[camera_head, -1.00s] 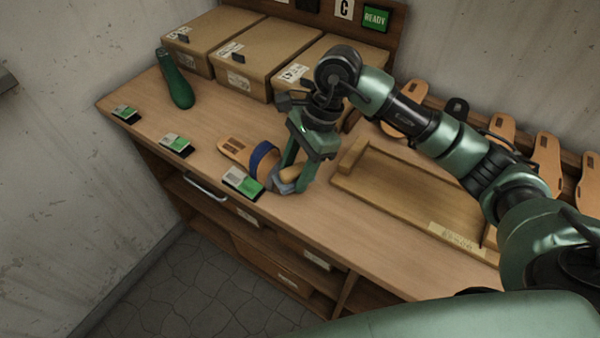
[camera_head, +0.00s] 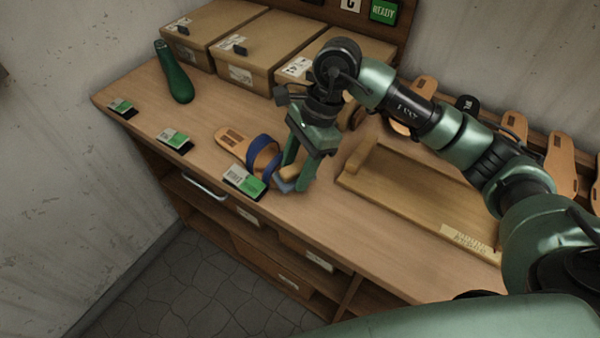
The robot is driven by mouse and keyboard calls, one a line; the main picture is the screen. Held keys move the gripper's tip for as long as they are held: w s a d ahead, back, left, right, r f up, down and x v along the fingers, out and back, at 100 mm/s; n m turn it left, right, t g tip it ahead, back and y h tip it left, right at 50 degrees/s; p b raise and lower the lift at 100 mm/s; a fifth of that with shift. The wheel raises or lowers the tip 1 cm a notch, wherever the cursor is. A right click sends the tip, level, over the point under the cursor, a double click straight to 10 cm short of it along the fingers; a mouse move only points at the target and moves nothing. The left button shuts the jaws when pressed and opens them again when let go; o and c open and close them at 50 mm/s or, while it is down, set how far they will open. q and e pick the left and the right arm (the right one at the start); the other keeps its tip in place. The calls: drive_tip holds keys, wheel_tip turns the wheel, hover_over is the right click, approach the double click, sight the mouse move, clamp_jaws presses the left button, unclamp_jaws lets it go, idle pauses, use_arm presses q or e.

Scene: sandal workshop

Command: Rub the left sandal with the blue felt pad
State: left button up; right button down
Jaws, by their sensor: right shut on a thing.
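The tan sandal (camera_head: 232,141) with a blue strap (camera_head: 264,151) lies on the bench near its front edge. My right gripper (camera_head: 294,172) points down at the sandal's near right end, shut on the wooden grip of the blue felt pad (camera_head: 284,186). The fingers hide part of the pad and that end of the sandal. The pad is low over the bench, at or beside the sandal's end; I cannot tell whether it touches the sole. My left gripper is not in view.
Several green-and-white cards (camera_head: 244,181) line the bench's front edge. Cardboard boxes (camera_head: 253,50) fill the back. A wooden tray (camera_head: 400,196) lies right of the gripper. Several soles (camera_head: 561,160) lean along the right wall.

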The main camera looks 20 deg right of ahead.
drive_tip(key=shift+d+r, duration=0.1)
drive_tip(key=shift+r, duration=0.15)
drive_tip(key=shift+s+r+p, duration=0.1)
drive_tip(key=shift+r+p, duration=1.45)
drive_tip(key=shift+r, duration=1.8)
